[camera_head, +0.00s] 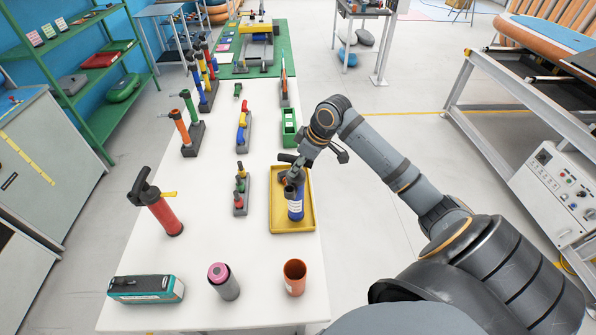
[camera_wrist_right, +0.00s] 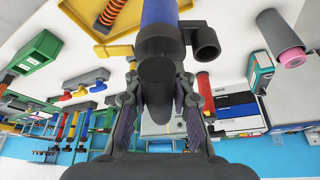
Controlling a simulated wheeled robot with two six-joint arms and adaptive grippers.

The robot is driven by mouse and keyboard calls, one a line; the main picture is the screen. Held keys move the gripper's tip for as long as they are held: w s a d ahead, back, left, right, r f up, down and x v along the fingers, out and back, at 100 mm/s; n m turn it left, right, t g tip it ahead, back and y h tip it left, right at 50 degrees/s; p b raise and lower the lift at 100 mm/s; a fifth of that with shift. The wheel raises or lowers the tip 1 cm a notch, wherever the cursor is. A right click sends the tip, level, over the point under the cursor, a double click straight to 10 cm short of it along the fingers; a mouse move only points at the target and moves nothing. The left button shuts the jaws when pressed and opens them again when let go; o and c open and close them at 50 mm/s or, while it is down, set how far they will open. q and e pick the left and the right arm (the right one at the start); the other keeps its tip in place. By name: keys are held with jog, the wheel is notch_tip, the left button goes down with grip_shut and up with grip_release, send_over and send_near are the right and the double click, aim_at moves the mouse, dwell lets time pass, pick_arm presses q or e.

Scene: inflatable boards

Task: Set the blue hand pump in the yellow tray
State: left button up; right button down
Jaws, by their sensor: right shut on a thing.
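The blue hand pump (camera_head: 296,208) is upright over the yellow tray (camera_head: 275,228), its lower end within the tray's outline. I cannot tell whether its base touches the tray floor. My right gripper (camera_head: 302,168) is shut on the pump's dark top part. In the right wrist view the fingers (camera_wrist_right: 160,100) sit on both sides of the dark handle, with the blue barrel (camera_wrist_right: 158,12) beyond. The yellow tray also shows in the right wrist view (camera_wrist_right: 120,49) beside the pump. My left gripper is not in view.
A red pump (camera_head: 163,212) stands at the left of the white table (camera_head: 185,255). A teal box (camera_head: 146,289), a pink-topped cylinder (camera_head: 223,280) and an orange cup (camera_head: 294,277) stand at the near edge. A green bin (camera_head: 289,128) is just behind the tray.

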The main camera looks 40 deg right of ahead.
aim_at(298, 174)
notch_tip(298, 174, down, 2)
jog(key=shift+s+f+p, duration=0.1)
jog(key=shift+p, duration=0.75)
jog(key=shift+d+f, duration=0.1)
jog(key=shift+f, duration=0.35)
jog(key=c, duration=1.1)
grip_release()
jog(key=shift+c, duration=0.2)
jog(key=b+v, duration=0.2)
jog(key=v, duration=0.7)
jog(key=shift+s+d, duration=0.1)
jog(key=p+v, duration=0.3)
jog(key=p, duration=0.2)
jog(key=shift+a, duration=0.25)
